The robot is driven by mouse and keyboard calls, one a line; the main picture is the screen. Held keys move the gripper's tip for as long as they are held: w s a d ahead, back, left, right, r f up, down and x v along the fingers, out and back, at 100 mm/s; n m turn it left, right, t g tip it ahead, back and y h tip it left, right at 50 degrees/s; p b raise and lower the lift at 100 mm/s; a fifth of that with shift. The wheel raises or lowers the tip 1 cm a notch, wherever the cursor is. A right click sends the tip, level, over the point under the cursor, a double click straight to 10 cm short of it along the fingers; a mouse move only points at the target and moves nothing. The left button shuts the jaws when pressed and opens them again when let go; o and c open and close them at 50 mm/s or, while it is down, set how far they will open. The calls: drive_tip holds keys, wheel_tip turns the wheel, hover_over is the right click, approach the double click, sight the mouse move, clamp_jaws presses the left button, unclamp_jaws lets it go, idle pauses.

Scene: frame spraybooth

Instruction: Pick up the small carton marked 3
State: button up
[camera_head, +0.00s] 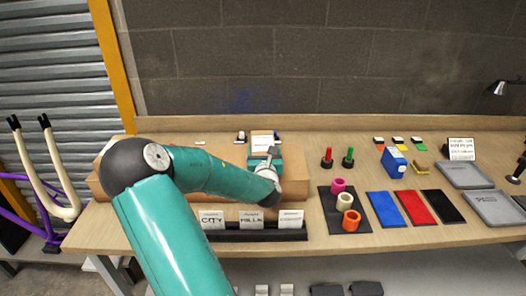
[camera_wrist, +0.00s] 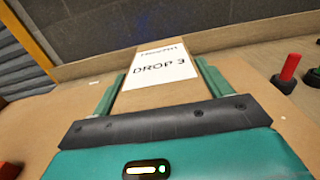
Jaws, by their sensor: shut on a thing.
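The small carton (camera_wrist: 158,98) is tan cardboard with a white label reading "DROP 3". In the wrist view it sits between the two teal fingers of my gripper (camera_wrist: 160,84), which are shut on its sides. In the head view the carton (camera_head: 262,142) shows its white label just beyond my gripper (camera_head: 264,160). My wrist hides its lower part. I cannot tell whether its underside touches anything.
A long tan block (camera_head: 295,176) lies behind my arm on the wooden bench (camera_head: 300,255). In front stand white cards (camera_head: 251,219) in a black holder. To the right are coloured rings on a black mat (camera_head: 327,212), red and green pegs (camera_head: 327,158), a blue carton (camera_head: 393,162) and coloured plates (camera_head: 417,207).

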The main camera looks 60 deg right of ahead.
drive_tip(key=shift+r, duration=0.1)
drive_tip(key=shift+r, duration=0.5)
wheel_tip(320, 180, up, 2)
drive_tip(key=shift+w+r, duration=0.1)
drive_tip(key=shift+r, duration=0.05)
drive_tip(key=w+a+r, duration=0.6)
drive_tip(key=a+r, duration=0.3)
drive_tip(key=a, duration=0.3)
drive_tip(key=shift+a+r, duration=0.25)
